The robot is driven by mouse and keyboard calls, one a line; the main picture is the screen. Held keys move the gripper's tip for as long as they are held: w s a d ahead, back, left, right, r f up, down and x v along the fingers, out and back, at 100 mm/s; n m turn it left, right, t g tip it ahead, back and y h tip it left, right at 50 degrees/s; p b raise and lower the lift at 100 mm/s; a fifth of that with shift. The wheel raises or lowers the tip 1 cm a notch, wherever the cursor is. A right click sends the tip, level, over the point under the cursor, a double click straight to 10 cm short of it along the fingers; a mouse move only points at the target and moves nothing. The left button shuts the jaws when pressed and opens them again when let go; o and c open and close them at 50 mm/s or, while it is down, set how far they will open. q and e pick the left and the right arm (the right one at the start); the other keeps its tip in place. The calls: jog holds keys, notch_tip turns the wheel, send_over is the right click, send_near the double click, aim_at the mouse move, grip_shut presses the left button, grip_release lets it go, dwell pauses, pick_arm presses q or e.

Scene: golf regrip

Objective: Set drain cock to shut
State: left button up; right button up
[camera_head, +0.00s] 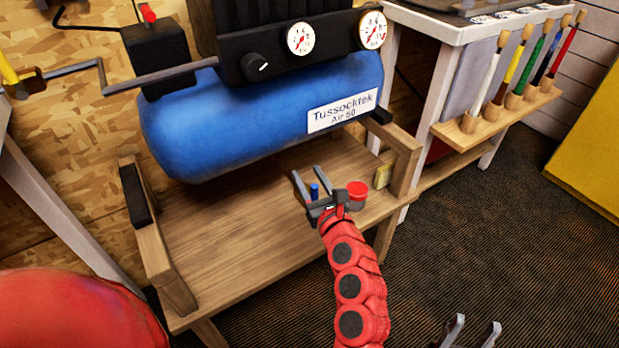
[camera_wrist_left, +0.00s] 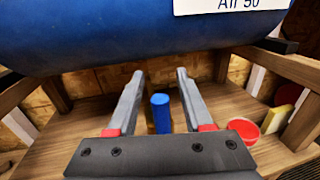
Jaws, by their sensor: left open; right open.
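A small blue upright cylinder (camera_head: 315,190), which looks like the drain cock's handle, shows below the front of the blue tank (camera_head: 225,125). In the left wrist view the blue cylinder (camera_wrist_left: 160,112) is between the two fingers, with a gap on each side. Its lower part is hidden behind the gripper body, and I cannot tell its setting. My left gripper (camera_head: 307,171) is open around it, and its fingers point under the tank in the left wrist view (camera_wrist_left: 159,76). My right gripper (camera_head: 476,323) is open and empty at the bottom edge, over the dark floor.
The tank is above a wooden stand (camera_head: 235,220) with raised side rails. A red cup (camera_head: 357,193) is close right of my left gripper, with a yellow block (camera_head: 383,175) beyond it. Gauges and a black knob (camera_head: 262,66) are on top.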

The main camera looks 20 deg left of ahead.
pick_arm(q)
grip_shut()
dwell(1.4)
